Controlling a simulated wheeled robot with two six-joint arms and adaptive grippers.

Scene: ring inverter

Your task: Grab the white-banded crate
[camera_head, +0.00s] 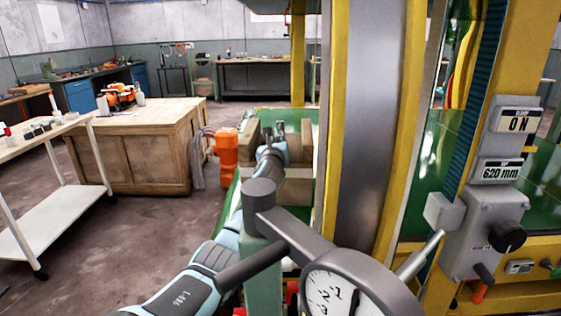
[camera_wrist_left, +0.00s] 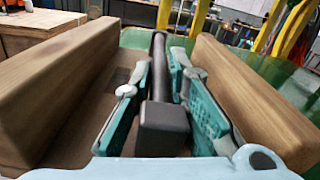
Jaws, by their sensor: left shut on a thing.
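I cannot make out a white-banded crate in either view. My left gripper (camera_head: 271,146) is over the green machine bed, between wooden blocks (camera_head: 291,188). In the left wrist view my left gripper (camera_wrist_left: 160,88) has its teal fingers on both sides of a dark grey bar (camera_wrist_left: 158,118) and is shut on it. A wooden beam (camera_wrist_left: 50,80) runs along the left of the fingers and another wooden beam (camera_wrist_left: 245,95) along the right. No white band shows on them. My right gripper is in neither view.
A yellow-and-grey machine frame (camera_head: 335,120) stands close on the right, with a control box (camera_head: 480,230). A dial gauge (camera_head: 345,295) is in the foreground. An orange motor (camera_head: 227,155) is beside the bed.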

